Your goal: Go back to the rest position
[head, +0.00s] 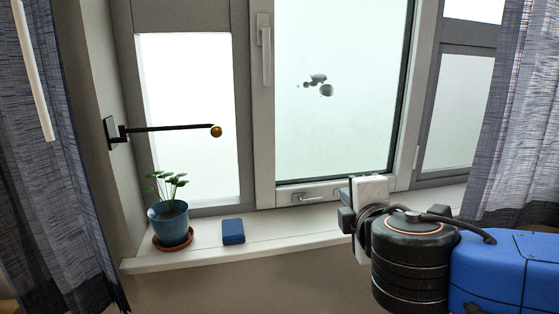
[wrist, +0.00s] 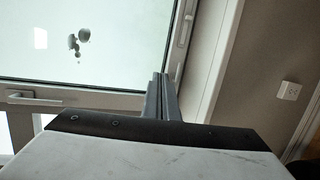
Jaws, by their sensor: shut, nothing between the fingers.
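My gripper (head: 345,206) is at the lower right in the head view, in front of the window's lower frame. In the wrist view its two fingers (wrist: 163,96) are together, with nothing visible between them. It holds nothing, and the fingers appear apart from the window (wrist: 95,40). Part of the view below the fingers is hidden by my own gripper body.
A sill (head: 275,236) runs under the window frame (head: 262,150). A blue plant pot (head: 168,226) and a dark blue box (head: 233,231) stand on it at left. A rod (head: 165,128) with a brass ball juts from the left wall. Curtains (head: 520,120) hang at both sides.

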